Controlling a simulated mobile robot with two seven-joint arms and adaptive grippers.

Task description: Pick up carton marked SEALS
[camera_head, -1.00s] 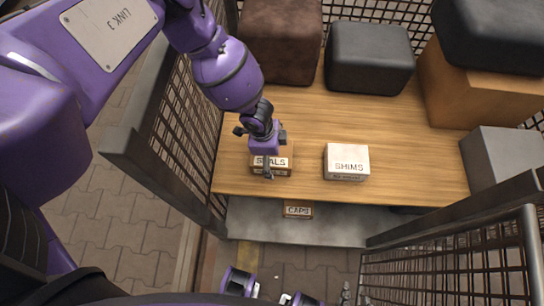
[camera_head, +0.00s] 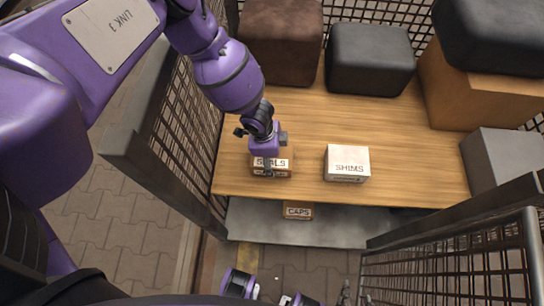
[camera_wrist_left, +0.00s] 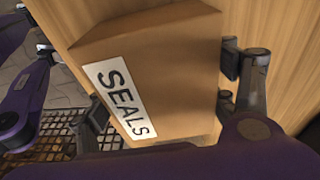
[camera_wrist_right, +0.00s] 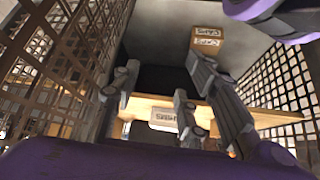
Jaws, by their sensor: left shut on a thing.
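The brown SEALS carton (camera_head: 284,171) is at the left front of the wooden deck, partly hidden by my left gripper (camera_head: 268,165). In the left wrist view the carton (camera_wrist_left: 165,65) lies between the fingers, its white label facing the camera. My left gripper is shut on it, and I cannot tell whether the carton is clear of the deck. My right gripper (camera_wrist_right: 160,88) is open and empty, low at the front; in the head view only parts of it show at the bottom edge.
A white-topped SHIMS carton (camera_head: 347,163) stands right of SEALS on the deck (camera_head: 400,165). A CAPS carton (camera_head: 297,212) sits on the grey lower shelf (camera_head: 255,222). Dark cushioned blocks (camera_head: 370,58) line the back. Mesh panels (camera_head: 450,270) bound the left and right.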

